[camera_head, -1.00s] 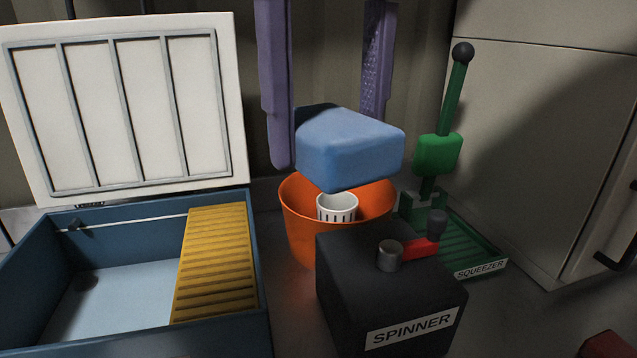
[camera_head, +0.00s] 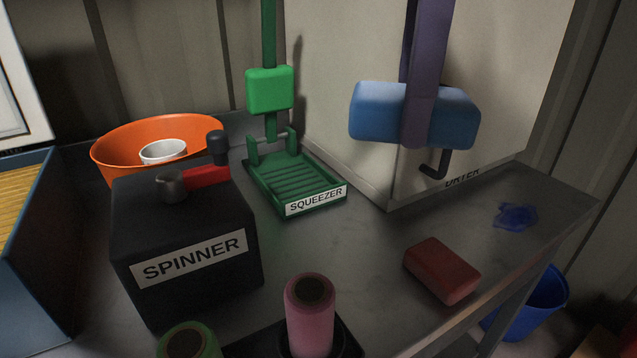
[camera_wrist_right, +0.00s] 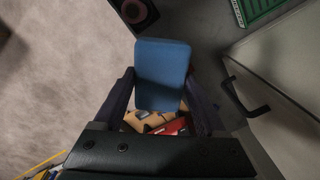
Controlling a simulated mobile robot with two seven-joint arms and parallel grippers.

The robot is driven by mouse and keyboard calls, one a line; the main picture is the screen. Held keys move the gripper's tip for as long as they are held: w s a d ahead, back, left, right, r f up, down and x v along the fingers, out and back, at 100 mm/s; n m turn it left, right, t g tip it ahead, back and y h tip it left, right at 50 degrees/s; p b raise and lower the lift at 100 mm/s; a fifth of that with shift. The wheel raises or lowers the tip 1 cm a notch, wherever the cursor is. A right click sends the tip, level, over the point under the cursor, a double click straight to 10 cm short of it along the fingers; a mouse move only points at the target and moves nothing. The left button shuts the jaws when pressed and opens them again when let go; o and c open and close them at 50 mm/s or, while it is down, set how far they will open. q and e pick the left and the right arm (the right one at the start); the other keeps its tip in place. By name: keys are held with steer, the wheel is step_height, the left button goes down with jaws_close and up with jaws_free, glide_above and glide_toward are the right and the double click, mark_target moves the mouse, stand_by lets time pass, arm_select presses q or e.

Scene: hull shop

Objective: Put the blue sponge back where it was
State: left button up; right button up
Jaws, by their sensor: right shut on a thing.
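The blue sponge (camera_head: 360,112) is a rounded block held in the air, in front of the pale cabinet at the right of the head view. My right gripper (camera_head: 418,130) is shut on it, with one purple finger across its near face. The other finger is hidden behind it in the head view. In the right wrist view the sponge (camera_wrist_right: 160,75) sits between both fingers of the gripper (camera_wrist_right: 160,98). A flat blue star-shaped patch (camera_head: 516,215) lies on the bench at the right. My left gripper is not in view.
The bench holds a black spinner (camera_head: 185,245), a green squeezer (camera_head: 295,185), an orange tub (camera_head: 115,150), a red block (camera_head: 441,270) and a pink cylinder (camera_head: 310,315). The pale cabinet (camera_head: 345,95) has a dark handle. A blue bucket (camera_head: 535,305) stands below the bench's right end.

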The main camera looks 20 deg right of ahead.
steer(key=f+m, duration=0.1)
steer(key=m, duration=0.1)
steer(key=d+f+m+b, duration=0.1)
steer(key=m, duration=0.2)
steer(key=shift+f, duration=0.15)
steer(key=m, duration=0.2)
steer(key=d+f+m+b, duration=0.1)
steer(key=m, duration=0.2)
glide_above(388, 306)
step_height(388, 306, down, 16)
steer(key=shift+r, duration=0.15)
step_height(388, 306, down, 4)
steer(key=shift+f+b, duration=0.25)
steer(key=shift+b, duration=0.15)
steer(key=shift+f, duration=0.2)
steer(key=o, duration=1.2)
steer(key=shift+r, duration=0.1)
steer(key=shift+o, duration=0.2)
